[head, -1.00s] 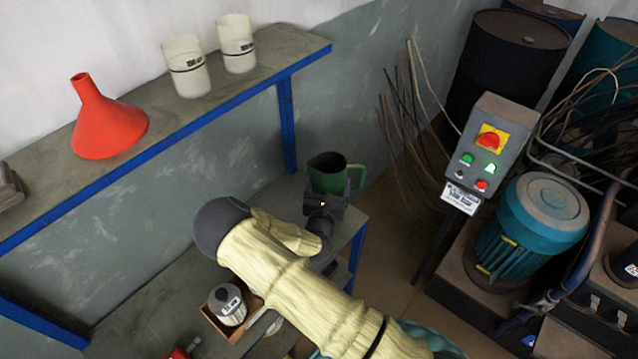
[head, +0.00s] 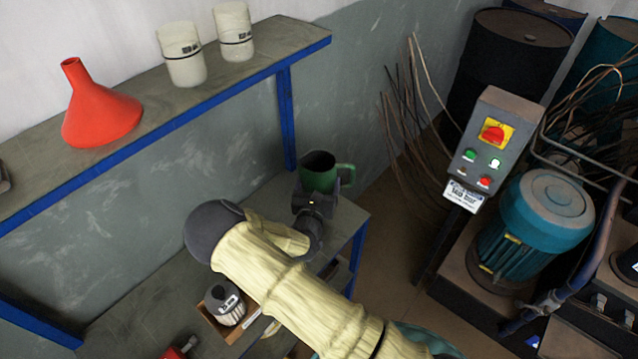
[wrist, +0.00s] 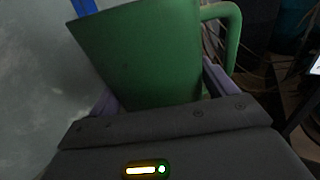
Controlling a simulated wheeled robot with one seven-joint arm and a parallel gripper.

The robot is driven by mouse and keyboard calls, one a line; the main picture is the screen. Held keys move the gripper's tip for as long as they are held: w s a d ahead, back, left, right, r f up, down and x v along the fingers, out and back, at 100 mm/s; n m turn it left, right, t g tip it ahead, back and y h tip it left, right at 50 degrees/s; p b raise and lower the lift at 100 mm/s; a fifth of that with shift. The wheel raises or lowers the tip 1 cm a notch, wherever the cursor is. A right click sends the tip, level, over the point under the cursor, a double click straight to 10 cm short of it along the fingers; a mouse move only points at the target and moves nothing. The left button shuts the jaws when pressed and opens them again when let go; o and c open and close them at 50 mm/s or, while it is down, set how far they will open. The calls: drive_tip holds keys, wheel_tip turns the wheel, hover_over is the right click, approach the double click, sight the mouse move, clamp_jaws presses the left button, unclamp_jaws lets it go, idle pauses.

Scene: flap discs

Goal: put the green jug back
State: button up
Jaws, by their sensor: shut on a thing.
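The green jug (head: 318,178) is near the right end of the lower bench, by the back wall, with its dark open mouth up and its handle to the right. My gripper (head: 316,196) is shut on the jug's body from the near side. In the wrist view the green jug (wrist: 145,55) fills the space between the two fingers of my gripper (wrist: 155,95), and its handle shows at upper right. I cannot tell whether the jug's base touches the bench (head: 345,216), as my gripper hides it.
An upper shelf (head: 160,113) with blue edging carries a red funnel (head: 98,108) and two white canisters (head: 182,55). A box with a bottle (head: 226,305) sits on the lower bench. A control box (head: 490,150), teal motor (head: 545,225) and thin rods (head: 405,140) stand to the right.

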drive_tip(key=shift+f+b, duration=1.85)
drive_tip(key=shift+f, duration=0.2)
drive_tip(key=shift+f, duration=0.55)
drive_tip(key=o, duration=1.3)
drive_tip(key=shift+f, duration=0.1)
drive_tip(key=shift+c, duration=0.2)
